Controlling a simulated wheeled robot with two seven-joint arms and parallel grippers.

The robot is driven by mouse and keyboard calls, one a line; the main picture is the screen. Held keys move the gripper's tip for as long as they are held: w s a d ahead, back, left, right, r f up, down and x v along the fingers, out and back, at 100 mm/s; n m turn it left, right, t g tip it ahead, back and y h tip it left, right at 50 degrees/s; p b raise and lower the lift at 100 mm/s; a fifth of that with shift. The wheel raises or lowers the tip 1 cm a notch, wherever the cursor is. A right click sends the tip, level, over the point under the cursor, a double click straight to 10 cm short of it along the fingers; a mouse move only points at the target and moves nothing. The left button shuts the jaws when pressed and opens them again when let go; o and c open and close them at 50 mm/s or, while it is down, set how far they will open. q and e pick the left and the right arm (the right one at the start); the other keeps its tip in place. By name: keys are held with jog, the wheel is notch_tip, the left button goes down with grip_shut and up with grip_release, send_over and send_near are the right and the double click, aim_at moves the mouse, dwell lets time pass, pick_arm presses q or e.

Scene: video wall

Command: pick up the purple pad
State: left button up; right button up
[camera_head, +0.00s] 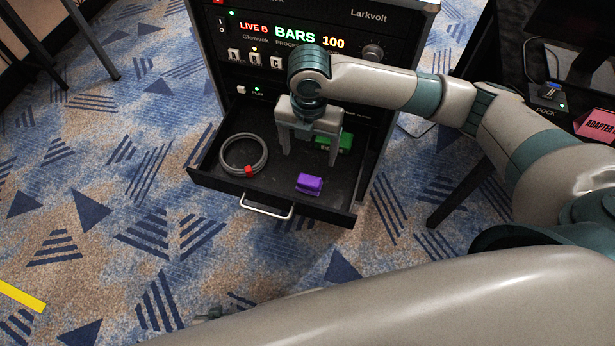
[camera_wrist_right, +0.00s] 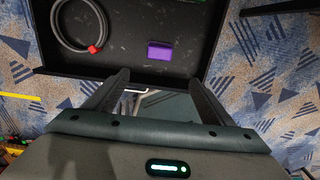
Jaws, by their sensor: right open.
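The purple pad (camera_head: 309,184) lies on the floor of the open black drawer (camera_head: 268,199), near its front right. It also shows in the right wrist view (camera_wrist_right: 160,51), beyond my fingertips and roughly centred between them. My right gripper (camera_head: 309,154) points down over the drawer with its fingers spread and empty. In the head view it appears behind the pad and apart from it. In the right wrist view its fingers (camera_wrist_right: 158,82) frame the drawer's front edge. Only a small part of what seems my left gripper (camera_head: 208,314) shows; its fingers are unclear.
A grey cable coil (camera_head: 228,164) with a red clip lies left in the drawer. A green block (camera_head: 345,139) sits behind the pad, partly hidden by a finger. The rack front (camera_head: 232,85) rises behind. A dark desk with a pink sign (camera_head: 598,124) stands right.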

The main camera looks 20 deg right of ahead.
send_over(309, 181)
jog(key=f, duration=1.1)
jog(key=shift+s+a+f, duration=0.15)
jog(key=shift+s+f, duration=0.05)
jog(key=shift+s, duration=0.2)
jog(key=shift+f, duration=0.4)
pick_arm(q)
jog(key=shift+s+d, duration=0.15)
jog(key=shift+d, duration=0.05)
jog(key=shift+s, duration=0.1)
pick_arm(e)
jog(key=f, duration=0.3)
jog(key=w+f, duration=0.1)
jog(key=f, duration=0.1)
jog(key=shift+d+p, duration=0.2)
jog(key=shift+p, duration=0.1)
jog(key=shift+f, duration=0.1)
pick_arm(q)
jog(key=shift+w+d+r, duration=0.1)
jog(key=shift+w+d, duration=0.05)
jog(key=shift+w, duration=0.2)
